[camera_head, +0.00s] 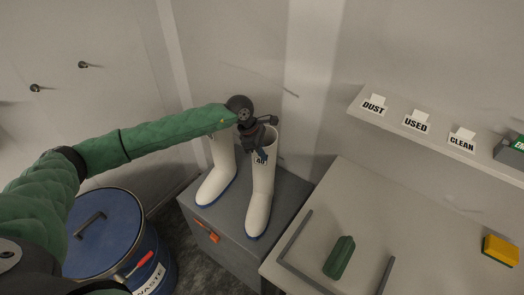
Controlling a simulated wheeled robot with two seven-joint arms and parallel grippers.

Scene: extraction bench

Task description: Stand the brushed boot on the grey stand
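Two white boots with blue soles are at the grey stand (222,246), a box against the wall. The left boot (217,183) stands upright on its top. The right boot (260,195) is upright beside it, its toe near the front edge; I cannot tell whether its sole fully touches the stand. My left gripper (262,153) is at the right boot's upper rim, by a label reading 40. Its dark fingers overlap the rim, and whether they are closed on it is unclear. My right gripper is out of view.
A blue waste drum (119,240) stands left of the stand. The bench (425,245) at right holds a green block (339,257), a grey bracket-like frame (296,240) and a yellow sponge (501,250). A shelf (440,138) above carries DUST, USED and CLEAN labels.

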